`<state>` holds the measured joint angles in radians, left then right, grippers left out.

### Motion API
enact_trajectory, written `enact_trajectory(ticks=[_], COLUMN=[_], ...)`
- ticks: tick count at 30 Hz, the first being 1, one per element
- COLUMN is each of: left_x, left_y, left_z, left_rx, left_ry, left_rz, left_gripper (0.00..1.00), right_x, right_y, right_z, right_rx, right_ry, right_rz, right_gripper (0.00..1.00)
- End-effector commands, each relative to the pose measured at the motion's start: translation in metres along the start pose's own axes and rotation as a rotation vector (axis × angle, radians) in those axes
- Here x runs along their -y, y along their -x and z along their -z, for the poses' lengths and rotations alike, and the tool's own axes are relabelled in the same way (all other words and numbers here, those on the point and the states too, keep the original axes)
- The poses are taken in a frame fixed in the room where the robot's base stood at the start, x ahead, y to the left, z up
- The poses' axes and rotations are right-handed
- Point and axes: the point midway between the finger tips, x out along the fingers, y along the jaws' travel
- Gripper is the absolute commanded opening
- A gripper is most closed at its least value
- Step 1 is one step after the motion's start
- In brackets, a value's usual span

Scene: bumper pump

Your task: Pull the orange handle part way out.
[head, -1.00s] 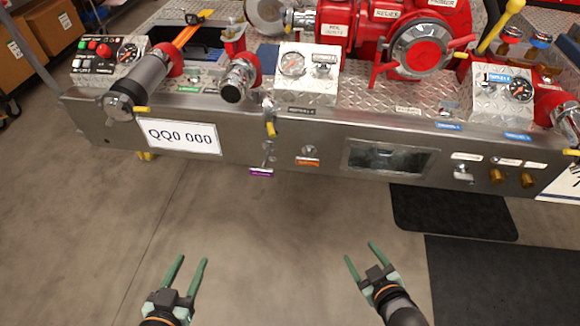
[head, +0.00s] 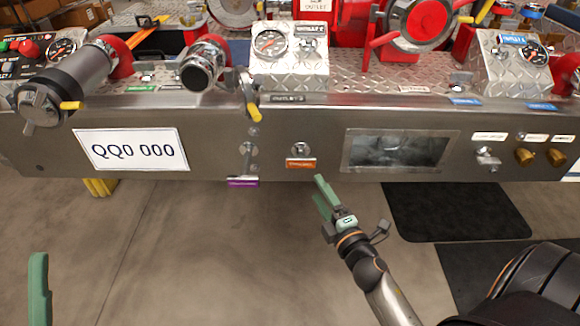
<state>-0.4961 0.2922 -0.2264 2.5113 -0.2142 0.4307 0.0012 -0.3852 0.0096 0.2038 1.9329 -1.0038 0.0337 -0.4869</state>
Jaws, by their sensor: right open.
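Of my left gripper, one green finger (head: 38,290) shows at the lower left edge. The rest is out of frame, so its opening cannot be told.
The steel bumper (head: 220,120) spans the view. A yellow-tipped lever (head: 252,108) hangs at the bumper's top edge. The floor below is open, with dark mats at right.

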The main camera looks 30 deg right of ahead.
Motion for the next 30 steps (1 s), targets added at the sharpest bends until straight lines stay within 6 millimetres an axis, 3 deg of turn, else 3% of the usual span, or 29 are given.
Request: enact_trajectory(ticks=[18,24,30], left_x=[-0.002,-0.002,-0.003], left_y=[0.004,0.005,0.005], left_z=[-0.004,-0.005,-0.006], left_rx=[0.004,0.005,0.005], left_ry=[0.01,0.014,0.016], left_rz=[0.001,0.002,0.002], left_gripper=[0.5,0.5,0.5], right_x=[0.0,0.0,-0.001], right_y=[-0.102,-0.118,-0.121], right_z=[0.0,0.0,0.0], right_rx=[0.0,0.0,0.0], right_ry=[-0.003,-0.004,-0.005], right_rz=[0.0,0.002,0.001], right_gripper=[0.7,0.7,0.7])
